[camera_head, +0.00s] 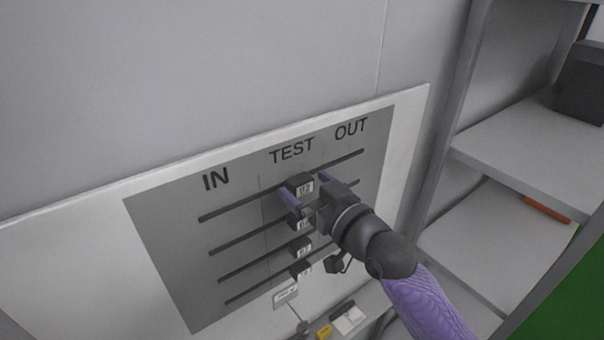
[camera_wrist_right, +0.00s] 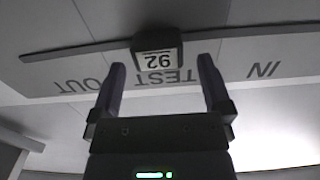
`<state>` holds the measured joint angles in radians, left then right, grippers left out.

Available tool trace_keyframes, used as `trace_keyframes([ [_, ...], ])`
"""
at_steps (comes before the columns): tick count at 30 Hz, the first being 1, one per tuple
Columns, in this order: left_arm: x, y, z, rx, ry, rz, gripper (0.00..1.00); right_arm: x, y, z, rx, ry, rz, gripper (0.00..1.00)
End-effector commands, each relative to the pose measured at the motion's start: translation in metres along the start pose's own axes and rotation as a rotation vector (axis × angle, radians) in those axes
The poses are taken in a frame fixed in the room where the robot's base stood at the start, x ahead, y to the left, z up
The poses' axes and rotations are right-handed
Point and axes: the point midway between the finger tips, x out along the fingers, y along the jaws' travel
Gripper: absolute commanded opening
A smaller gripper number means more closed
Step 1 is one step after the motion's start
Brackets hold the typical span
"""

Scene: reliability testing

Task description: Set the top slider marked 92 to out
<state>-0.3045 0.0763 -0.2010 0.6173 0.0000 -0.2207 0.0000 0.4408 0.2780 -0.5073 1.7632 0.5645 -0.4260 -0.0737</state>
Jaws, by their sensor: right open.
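The top slider (camera_head: 304,184) is a small dark block with a white label reading 92. It sits on the top slot under the word TEST, between IN and OUT. In the right wrist view the slider (camera_wrist_right: 157,54) appears upside down, just beyond the fingertips. My right gripper (camera_head: 305,184) is open in front of the panel, with one purple finger to each side of the slider. In the right wrist view the gripper (camera_wrist_right: 161,66) shows gaps on both sides, and nothing is held. My left gripper is in neither view.
The grey panel (camera_head: 160,225) has several slots; lower slider blocks, including one (camera_head: 301,245) below the gripper, also sit near TEST. A metal shelf (camera_head: 530,150) stands close on the right. A yellow item (camera_head: 324,332) lies below the panel.

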Motion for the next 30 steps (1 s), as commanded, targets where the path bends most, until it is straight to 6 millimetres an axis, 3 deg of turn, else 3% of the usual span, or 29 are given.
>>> trace_keyframes([
  [4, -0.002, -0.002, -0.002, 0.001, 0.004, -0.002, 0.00, 0.014, 0.000, 0.000, 0.001, -0.001, 0.000, 1.00],
  [13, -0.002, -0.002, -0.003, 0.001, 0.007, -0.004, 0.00, 0.017, 0.000, 0.001, 0.001, -0.001, 0.000, 1.00],
  [27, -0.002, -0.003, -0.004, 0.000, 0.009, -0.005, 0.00, 0.017, 0.000, 0.001, 0.001, -0.002, 0.001, 0.00],
  [30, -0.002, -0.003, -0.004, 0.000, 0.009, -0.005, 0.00, 0.017, 0.000, 0.001, 0.001, -0.002, 0.001, 0.00],
])
